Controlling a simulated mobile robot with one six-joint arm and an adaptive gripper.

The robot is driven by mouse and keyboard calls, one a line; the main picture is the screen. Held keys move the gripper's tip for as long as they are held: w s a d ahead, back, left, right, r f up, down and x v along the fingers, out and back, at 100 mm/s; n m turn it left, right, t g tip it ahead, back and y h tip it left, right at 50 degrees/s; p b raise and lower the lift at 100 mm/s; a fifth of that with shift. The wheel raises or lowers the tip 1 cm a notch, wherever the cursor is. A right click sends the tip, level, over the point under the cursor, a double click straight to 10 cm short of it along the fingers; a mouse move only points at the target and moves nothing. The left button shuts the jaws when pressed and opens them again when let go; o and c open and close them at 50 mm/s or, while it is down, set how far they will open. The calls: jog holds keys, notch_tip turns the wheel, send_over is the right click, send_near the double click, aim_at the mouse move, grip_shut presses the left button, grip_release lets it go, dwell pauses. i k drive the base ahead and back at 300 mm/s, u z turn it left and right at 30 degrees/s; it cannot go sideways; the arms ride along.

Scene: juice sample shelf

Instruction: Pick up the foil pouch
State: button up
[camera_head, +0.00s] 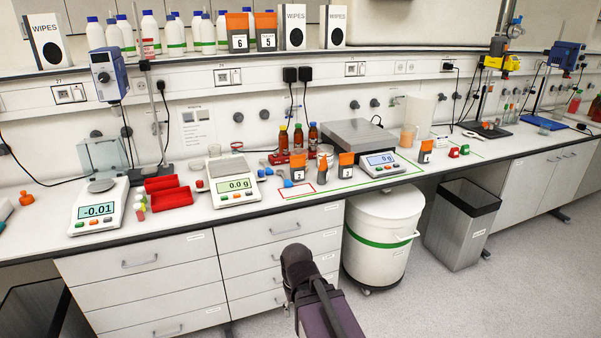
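Several small upright packs with orange tops and grey lower parts look like pouches. One pack (298,166) stands on the bench by the red-outlined area. Another pack (346,164) stands in front of the grey platform, and a third pack (425,151) stands right of the balance display. Two larger orange and dark packs, one marked 6 (238,33) and one marked 5 (266,31), stand on the upper shelf. I cannot tell which one is the foil pouch. My dark arm rises from the bottom centre, in front of the drawers.
A large grey platform balance (353,138) and a smaller balance (233,184) stand on the bench. Brown bottles (298,137) stand behind the packs. A white bin (382,235) and a grey waste bin (461,226) stand below. The floor at right is clear.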

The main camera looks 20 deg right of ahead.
aim_at(298, 163)
jog(key=i, duration=0.95)
jog(key=u, duration=0.05)
